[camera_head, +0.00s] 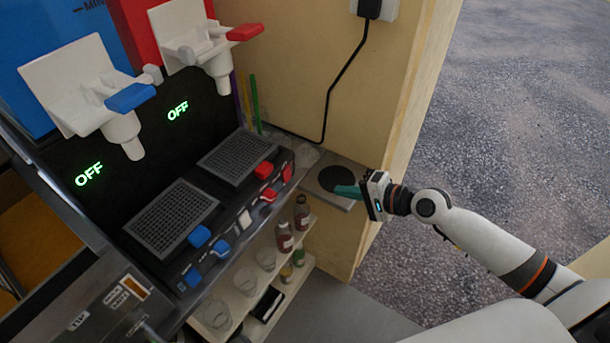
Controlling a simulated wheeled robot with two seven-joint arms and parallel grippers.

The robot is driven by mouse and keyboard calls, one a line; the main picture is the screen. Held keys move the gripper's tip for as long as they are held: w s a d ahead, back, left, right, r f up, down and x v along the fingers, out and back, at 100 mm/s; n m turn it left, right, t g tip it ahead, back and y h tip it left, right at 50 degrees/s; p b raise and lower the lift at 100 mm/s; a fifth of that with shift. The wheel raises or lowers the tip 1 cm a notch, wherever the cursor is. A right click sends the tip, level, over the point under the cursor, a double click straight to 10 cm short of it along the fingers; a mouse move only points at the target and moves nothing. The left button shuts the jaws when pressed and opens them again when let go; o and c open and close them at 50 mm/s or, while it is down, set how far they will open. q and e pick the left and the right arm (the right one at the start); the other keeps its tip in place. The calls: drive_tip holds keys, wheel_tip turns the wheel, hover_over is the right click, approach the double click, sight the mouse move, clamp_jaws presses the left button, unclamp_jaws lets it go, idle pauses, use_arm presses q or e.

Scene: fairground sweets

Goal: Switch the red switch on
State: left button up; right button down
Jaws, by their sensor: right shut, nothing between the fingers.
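The drinks machine has a front panel with red and blue controls. The green OFF sign (178,110) is lit below the red dispenser (190,34). My right gripper (344,190) is shut and empty, with its teal fingers pointing left toward the machine. It is over a small grey ledge with a dark round pad, to the right of the red controls and apart from them. My left gripper is not in view.
A second OFF sign (89,174) is lit below the blue dispenser (88,88). Blue controls (199,236) sit further left. Bottles (284,238) and glasses (217,314) stand on a shelf below the panel. A wooden wall (410,100) with a black cable stands behind my gripper.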

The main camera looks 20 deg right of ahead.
sight(288, 175)
drive_tip(key=shift+a, duration=0.15)
drive_tip(key=x, duration=0.4)
drive_tip(key=p+x, duration=0.1)
drive_tip(key=x, duration=0.4)
drive_tip(key=r+p+x, duration=0.1)
drive_tip(key=x, duration=0.3)
drive_tip(key=shift+w+a+f, duration=0.15)
drive_tip(key=shift+w+a, duration=0.05)
drive_tip(key=shift+w, duration=0.3)
drive_tip(key=shift+f, duration=0.1)
drive_tip(key=shift+w+a+f+b, duration=0.1)
drive_tip(key=shift+f+b, duration=0.15)
drive_tip(key=shift+b, duration=0.4)
drive_tip(key=shift+r, duration=0.15)
drive_tip(key=shift+w+r+p, duration=0.1)
drive_tip(key=shift+r+p, duration=0.7)
drive_tip(key=shift+r, duration=0.2)
